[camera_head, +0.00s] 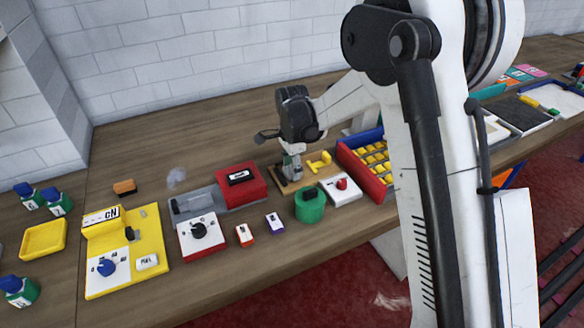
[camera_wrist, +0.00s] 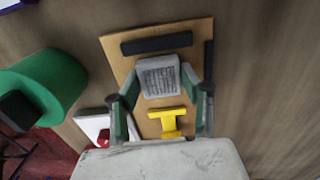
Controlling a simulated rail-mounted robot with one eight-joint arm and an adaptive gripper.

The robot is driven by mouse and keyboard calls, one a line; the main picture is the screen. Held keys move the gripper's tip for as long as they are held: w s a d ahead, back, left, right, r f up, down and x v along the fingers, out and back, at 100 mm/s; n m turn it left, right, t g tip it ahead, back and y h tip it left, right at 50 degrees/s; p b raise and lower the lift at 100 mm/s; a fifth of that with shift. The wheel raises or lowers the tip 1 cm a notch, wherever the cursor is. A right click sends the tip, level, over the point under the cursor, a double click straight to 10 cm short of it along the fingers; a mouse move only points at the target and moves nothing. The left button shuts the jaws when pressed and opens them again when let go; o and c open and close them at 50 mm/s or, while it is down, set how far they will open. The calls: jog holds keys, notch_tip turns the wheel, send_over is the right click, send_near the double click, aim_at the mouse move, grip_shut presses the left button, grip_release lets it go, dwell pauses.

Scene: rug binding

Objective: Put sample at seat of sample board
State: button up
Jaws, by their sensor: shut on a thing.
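The sample, a small grey square with a fine textured face, is seen in the wrist view (camera_wrist: 158,76). My gripper (camera_wrist: 158,88) is shut on it, with a finger at each side. The sample board is a tan wooden board, seen in the wrist view (camera_wrist: 118,48) and the head view (camera_head: 286,188). It has black bars along its far and right edges, and a yellow T-shaped piece (camera_wrist: 170,121). The sample is over the board, near the far black bar; I cannot tell whether it touches the board. In the head view my gripper (camera_head: 291,172) points down over the board.
A green cylinder (camera_head: 310,208) and a white box with a red knob (camera_head: 343,188) stand close in front of the board. A red-and-blue rack of yellow pieces (camera_head: 347,165) stands to its right, a red-and-grey device (camera_head: 240,185) to its left. Bare table lies behind.

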jog(key=shift+f+b, duration=0.2)
jog(key=shift+b, duration=0.1)
jog(key=o, duration=1)
jog(key=shift+o, duration=0.2)
jog(key=shift+r, duration=0.1)
